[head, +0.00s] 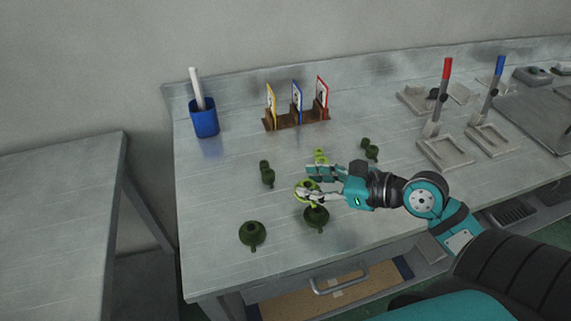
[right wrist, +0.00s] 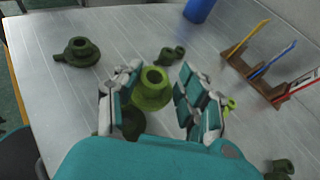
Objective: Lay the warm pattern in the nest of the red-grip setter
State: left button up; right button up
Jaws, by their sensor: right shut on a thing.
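My right gripper (head: 311,182) is shut on a light green flanged pattern (head: 304,191), just above the worktop. In the right wrist view this pattern (right wrist: 152,88) shows between the fingers (right wrist: 158,98). The red-grip setter (head: 446,70) stands at the right of the bench, with its grey frame-like nest (head: 446,152) in front; no pattern shows in it. A blue-grip setter (head: 500,66) with a similar nest (head: 492,138) is to its right. My left gripper is not in view.
Dark green patterns lie around: a flanged one (head: 316,217) close to my gripper, another (head: 252,234), and smaller ones (head: 267,173), (head: 369,149). A yellow-green piece (head: 320,156) lies behind my gripper. A card rack (head: 296,121) and blue cup (head: 204,119) stand at the back.

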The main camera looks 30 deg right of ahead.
jog(key=w, duration=0.1)
jog(key=w+d, duration=0.1)
jog(key=w, duration=0.3)
jog(key=shift+d+p, duration=0.25)
jog(key=shift+p, duration=0.05)
send_over(295, 170)
jog(key=shift+s+f, duration=0.3)
jog(key=shift+s, duration=0.1)
jog(key=shift+w+p, duration=0.3)
jog(key=shift+w, duration=0.05)
notch_tip(295, 170, down, 3)
jog(key=shift+f, duration=0.2)
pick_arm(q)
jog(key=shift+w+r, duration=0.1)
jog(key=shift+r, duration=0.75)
pick_arm(e)
jog(key=shift+f, duration=0.2)
jog(key=o, duration=0.5)
jog(key=shift+f, duration=0.15)
jog(key=o, duration=0.4)
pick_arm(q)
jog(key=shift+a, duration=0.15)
pick_arm(e)
jog(key=shift+o, duration=0.4)
